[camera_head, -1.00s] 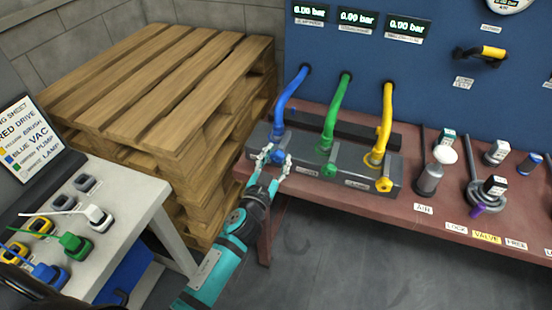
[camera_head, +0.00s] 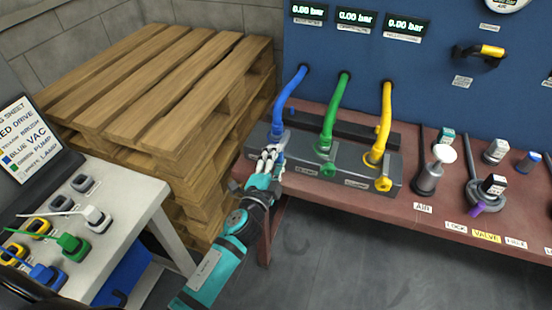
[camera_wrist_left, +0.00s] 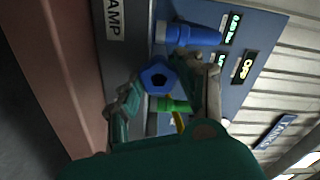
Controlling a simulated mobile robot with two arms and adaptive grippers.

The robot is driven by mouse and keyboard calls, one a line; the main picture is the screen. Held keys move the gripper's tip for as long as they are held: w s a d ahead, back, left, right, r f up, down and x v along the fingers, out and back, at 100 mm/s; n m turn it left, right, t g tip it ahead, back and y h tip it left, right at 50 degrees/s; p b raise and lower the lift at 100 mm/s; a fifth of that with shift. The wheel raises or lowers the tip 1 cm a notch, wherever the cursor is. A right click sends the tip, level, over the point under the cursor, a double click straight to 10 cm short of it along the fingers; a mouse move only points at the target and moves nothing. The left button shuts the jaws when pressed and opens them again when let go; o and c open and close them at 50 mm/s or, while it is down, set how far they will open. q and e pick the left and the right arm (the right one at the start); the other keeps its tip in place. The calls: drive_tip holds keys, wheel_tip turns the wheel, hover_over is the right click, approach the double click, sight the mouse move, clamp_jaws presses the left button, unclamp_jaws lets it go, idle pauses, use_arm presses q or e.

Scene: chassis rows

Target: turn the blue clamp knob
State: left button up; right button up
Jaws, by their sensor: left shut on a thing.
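In the head view my left gripper (camera_head: 270,156) is at the front of the grey clamp block (camera_head: 333,158), below the blue hose (camera_head: 288,98). Its fingers are closed in on the blue knob and hide most of it there. The green knob (camera_head: 328,169) and the yellow knob (camera_head: 383,184) sit farther right on the same block. My right gripper is not in view.
The block rests on a red-brown bench (camera_head: 440,208) before a blue panel. A wooden pallet stack (camera_head: 165,90) stands left of it. A white table (camera_head: 130,205) with plugs is at lower left. An air valve (camera_head: 432,170) stands right of the block.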

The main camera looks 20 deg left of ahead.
use_arm(q)
drive_tip(key=m, duration=0.3)
drive_tip(key=shift+m, duration=0.4)
drive_tip(key=m, duration=0.3)
drive_tip(key=shift+f+m, duration=0.1)
drive_tip(key=shift+m, duration=0.3)
drive_tip(key=m, duration=0.3)
drive_tip(key=shift+m+p, duration=0.3)
drive_tip(key=shift+p, duration=0.1)
drive_tip(key=shift+f+m+p, duration=0.15)
drive_tip(key=shift+m+p, duration=0.25)
drive_tip(key=shift+m, duration=1.4)
drive_tip(key=o, duration=1.2)
drive_tip(key=shift+c, duration=0.2)
